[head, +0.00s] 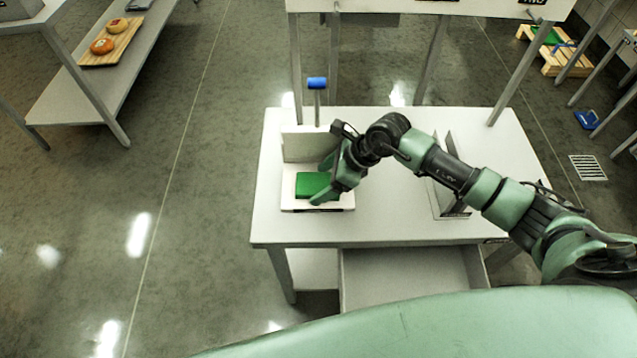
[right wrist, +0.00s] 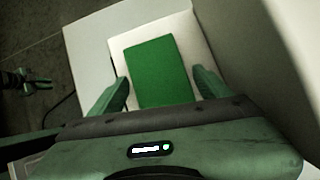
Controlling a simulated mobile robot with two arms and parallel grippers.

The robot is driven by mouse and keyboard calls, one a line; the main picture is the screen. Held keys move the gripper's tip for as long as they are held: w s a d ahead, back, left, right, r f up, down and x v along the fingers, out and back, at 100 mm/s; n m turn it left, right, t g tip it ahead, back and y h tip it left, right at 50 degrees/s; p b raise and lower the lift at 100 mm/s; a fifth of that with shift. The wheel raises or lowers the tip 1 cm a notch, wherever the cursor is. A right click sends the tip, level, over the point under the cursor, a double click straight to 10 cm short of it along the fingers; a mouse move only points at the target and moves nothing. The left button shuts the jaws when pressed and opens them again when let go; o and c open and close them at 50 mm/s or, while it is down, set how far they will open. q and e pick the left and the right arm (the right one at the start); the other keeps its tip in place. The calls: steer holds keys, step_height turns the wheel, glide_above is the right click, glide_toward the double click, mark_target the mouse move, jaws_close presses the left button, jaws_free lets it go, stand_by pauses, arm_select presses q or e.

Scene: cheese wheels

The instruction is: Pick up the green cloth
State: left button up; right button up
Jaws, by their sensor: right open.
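The green cloth (head: 309,186) is a flat, folded rectangle on a low white tray-like stand (head: 288,199) at the left of the white table. It also shows in the right wrist view (right wrist: 157,60), lying flat on a pale surface (right wrist: 196,43). My right gripper (head: 323,182) is over the right side of the cloth in the head view. In the right wrist view its fingers (right wrist: 160,78) are apart, one on each side of the cloth, and hold nothing. I cannot tell whether they touch it. A small dark gripper shape (right wrist: 27,86), likely my left gripper, shows at the left.
A white upright block (head: 302,145) and a blue-topped post (head: 317,83) stand behind the cloth. A grey metal piece (head: 450,207) stands right on the table (head: 390,225). An open drawer (head: 410,277) juts out in front. A shelf (head: 72,95) holds cheese wheels on a board.

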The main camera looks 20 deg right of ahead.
steer(key=shift+s, duration=0.1)
steer(key=c, duration=1.1)
